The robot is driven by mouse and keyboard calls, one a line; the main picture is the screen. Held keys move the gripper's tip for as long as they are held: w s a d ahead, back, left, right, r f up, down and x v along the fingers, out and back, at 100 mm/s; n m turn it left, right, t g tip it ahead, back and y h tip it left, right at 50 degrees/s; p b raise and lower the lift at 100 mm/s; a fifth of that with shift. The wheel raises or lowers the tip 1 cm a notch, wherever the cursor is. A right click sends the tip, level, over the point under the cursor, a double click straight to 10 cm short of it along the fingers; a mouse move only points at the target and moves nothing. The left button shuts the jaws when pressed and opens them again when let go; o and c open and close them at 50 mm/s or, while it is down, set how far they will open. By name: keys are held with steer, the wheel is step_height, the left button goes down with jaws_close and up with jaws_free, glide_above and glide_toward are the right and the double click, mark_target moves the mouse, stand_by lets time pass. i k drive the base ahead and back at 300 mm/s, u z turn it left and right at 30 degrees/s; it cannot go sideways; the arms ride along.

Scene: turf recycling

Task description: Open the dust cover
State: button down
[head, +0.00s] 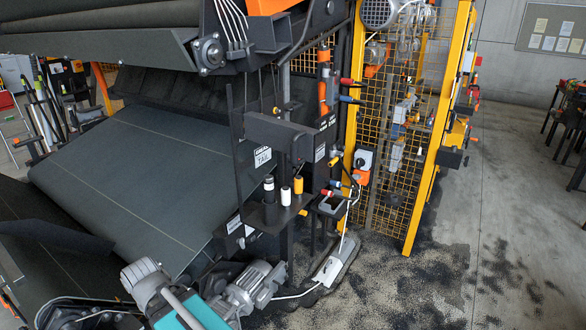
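No part is clearly marked as a dust cover. A dark box-shaped housing (280,131) on the machine's side, right of the belt, may be it, but I cannot tell. It looks closed from this side.
A wide dark belt (135,170) slopes on the left. Black, white and yellow cylinders (285,196) stand below the housing. A grey motor (255,285) is beside my arm. Yellow mesh guarding (400,130) stands to the right. Dark crumbs litter the floor; open floor (515,200) lies right.

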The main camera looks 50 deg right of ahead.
mark_target(295, 140)
steer(key=z, duration=1.2)
steer(key=k, duration=0.6)
steer(key=u, duration=0.6)
